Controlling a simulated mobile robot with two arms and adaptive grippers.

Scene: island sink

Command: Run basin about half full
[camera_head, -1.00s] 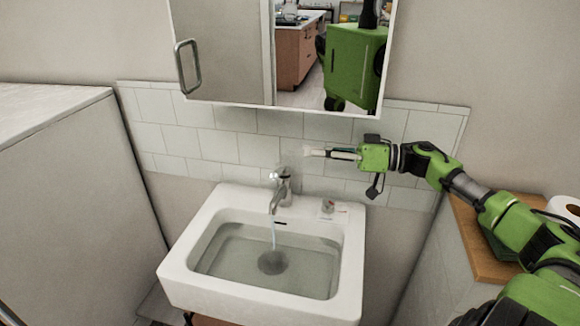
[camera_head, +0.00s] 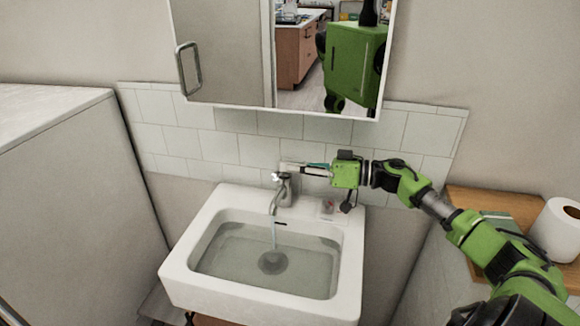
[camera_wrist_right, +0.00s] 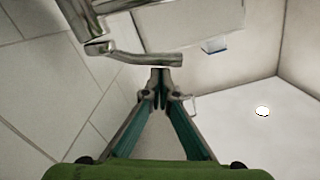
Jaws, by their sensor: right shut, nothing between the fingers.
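The white basin (camera_head: 186,270) is on the tiled wall with clear standing water (camera_head: 240,258) over its floor and partway up its walls. The dark drain (camera_head: 271,262) shows through the water. The chrome faucet (camera_head: 282,194) stands at the basin's back edge, and a thin stream (camera_head: 274,234) falls from its spout. My right gripper (camera_head: 283,166) is shut and empty beside the top of the faucet. In the right wrist view its fingertips (camera_wrist_right: 160,74) are close to the end of the faucet lever (camera_wrist_right: 145,58); I cannot tell whether they touch. My left gripper is out of view.
A mirror cabinet (camera_head: 225,60) hangs above the basin. A small soap-like item (camera_head: 328,207) lies on the basin's back right corner. A wooden ledge (camera_head: 490,203) with a toilet roll (camera_head: 557,230) is at the right. A white-topped block (camera_head: 60,110) stands at the left.

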